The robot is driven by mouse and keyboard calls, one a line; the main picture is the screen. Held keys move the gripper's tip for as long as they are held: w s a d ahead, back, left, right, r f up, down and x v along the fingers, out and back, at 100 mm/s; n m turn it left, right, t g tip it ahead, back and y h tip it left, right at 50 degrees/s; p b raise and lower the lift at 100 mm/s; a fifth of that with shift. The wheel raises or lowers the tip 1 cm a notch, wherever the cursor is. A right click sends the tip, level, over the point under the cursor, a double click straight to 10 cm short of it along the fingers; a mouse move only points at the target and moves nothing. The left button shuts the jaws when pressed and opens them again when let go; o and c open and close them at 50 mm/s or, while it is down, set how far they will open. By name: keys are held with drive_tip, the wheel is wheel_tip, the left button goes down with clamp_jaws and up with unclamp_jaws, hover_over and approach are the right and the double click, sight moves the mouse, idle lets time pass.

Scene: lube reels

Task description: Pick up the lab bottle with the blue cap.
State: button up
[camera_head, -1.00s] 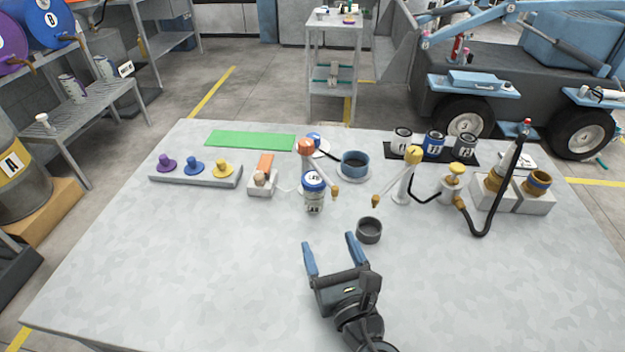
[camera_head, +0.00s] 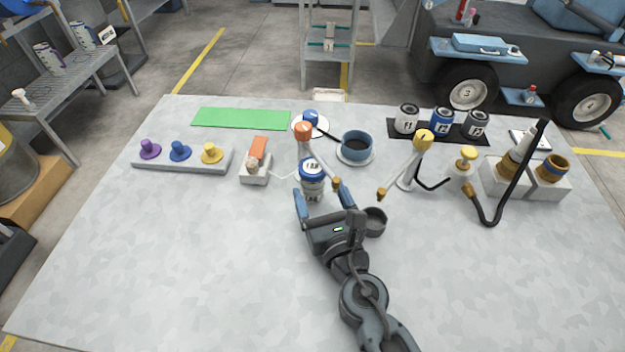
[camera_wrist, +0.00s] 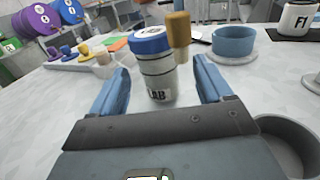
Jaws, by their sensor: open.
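The lab bottle (camera_head: 312,180) is a white and grey cylinder with a blue cap, standing upright on the table. In the wrist view the bottle (camera_wrist: 157,70) shows its "LAB" label and stands just beyond and between my fingertips. My gripper (camera_head: 318,190) is open, with one blue finger on each side in front of the bottle. In the wrist view my gripper (camera_wrist: 160,80) has nothing held between its fingers. I cannot tell whether the fingertips reach past the bottle's near face.
A dark grey cup (camera_head: 375,220) stands close to the right of my gripper. An orange-tipped lamp-like stand (camera_head: 304,132) is right behind the bottle. A blue pot (camera_head: 356,146) sits on a plate at the back right. The table's front left is clear.

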sight(316, 187)
drive_tip(key=shift+w+a, duration=0.2)
drive_tip(key=shift+w, duration=0.55)
drive_tip(key=shift+w+a, duration=0.2)
drive_tip(key=shift+w, duration=0.6)
drive_tip(key=shift+w+a, duration=0.2)
drive_tip(key=shift+w, duration=0.55)
drive_tip(key=c, duration=1.1)
drive_tip(key=shift+c, duration=0.5)
drive_tip(key=shift+r, duration=0.1)
